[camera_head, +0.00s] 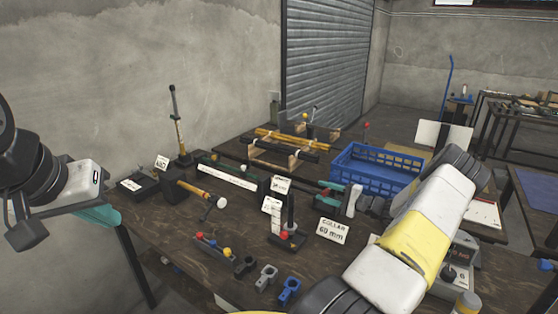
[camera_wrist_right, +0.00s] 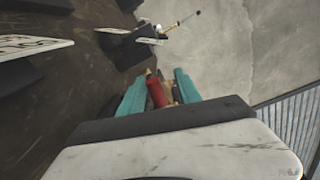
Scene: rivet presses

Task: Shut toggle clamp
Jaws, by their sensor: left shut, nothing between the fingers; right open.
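In the right wrist view a red grip with a brass-coloured tip (camera_wrist_right: 157,92), which looks like the toggle clamp's handle, lies between the teal fingers of my right gripper (camera_wrist_right: 160,92). The fingers are open, one on each side of it; I cannot tell whether they touch it. The clamp's base and arm are hidden in this view. In the head view my right gripper (camera_head: 329,187) reaches leftward over the table's right part, and the clamp is too small to make out there. My left gripper (camera_head: 103,217) is shut and empty, off the table's left edge.
A blue crate (camera_head: 378,183) stands just behind my right gripper. Several small clamps, one blue (camera_head: 289,290), lie at the front edge.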

